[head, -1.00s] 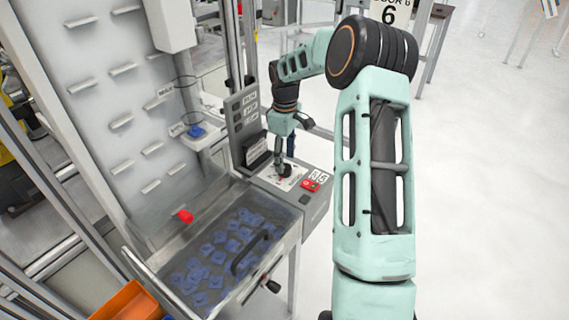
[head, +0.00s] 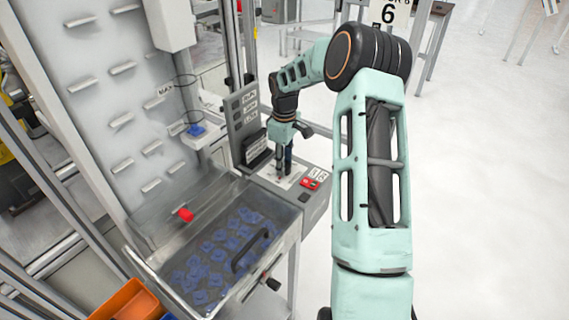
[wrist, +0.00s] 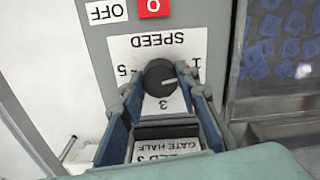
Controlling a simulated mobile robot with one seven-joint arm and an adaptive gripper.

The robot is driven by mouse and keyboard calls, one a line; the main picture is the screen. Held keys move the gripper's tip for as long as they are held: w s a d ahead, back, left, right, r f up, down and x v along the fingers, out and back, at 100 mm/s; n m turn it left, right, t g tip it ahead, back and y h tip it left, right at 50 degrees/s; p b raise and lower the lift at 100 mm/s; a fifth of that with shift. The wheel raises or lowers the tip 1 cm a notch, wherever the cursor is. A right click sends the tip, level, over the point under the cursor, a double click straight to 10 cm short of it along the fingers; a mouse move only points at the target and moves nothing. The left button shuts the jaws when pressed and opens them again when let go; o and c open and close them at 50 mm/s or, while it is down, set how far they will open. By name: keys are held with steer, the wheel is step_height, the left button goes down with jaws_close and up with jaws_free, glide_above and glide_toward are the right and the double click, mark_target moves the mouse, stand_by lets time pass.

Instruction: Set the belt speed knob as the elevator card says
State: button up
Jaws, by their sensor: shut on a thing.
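The belt speed knob (wrist: 158,76) is a round dark dial on a white plate marked SPEED, with 1, 3 and 5 around it. The plate appears upside down in the wrist view. The knob's pale line points right, towards the 1. My gripper (wrist: 160,84) is shut on the knob, one blue-padded finger on each side. In the head view my gripper (head: 283,171) reaches down to the control panel and hides the knob. The elevator card (wrist: 167,148) stands just below the plate in the wrist view and reads SPEED 3, GATE HALF; its top is partly cut off.
A red 0 button (wrist: 154,8) and an OFF label (wrist: 107,12) sit beside the speed plate. A clear-lidded hopper (head: 222,249) of blue parts with a black handle is left of the panel. An orange bin (head: 130,302) is at bottom left.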

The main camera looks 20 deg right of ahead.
steer(key=shift+m, duration=0.3)
steer(key=m+b, duration=0.2)
steer(key=m, duration=0.1)
steer(key=shift+m, duration=0.4)
steer(key=m+b, duration=0.2)
steer(key=m, duration=0.8)
steer(key=shift+m+b, duration=0.35)
steer(key=shift+m, duration=0.05)
steer(key=shift+r+m, duration=0.1)
steer(key=shift+m, duration=2.1)
steer(key=shift+w, duration=0.1)
steer(key=o, duration=1.2)
steer(key=shift+c, duration=0.2)
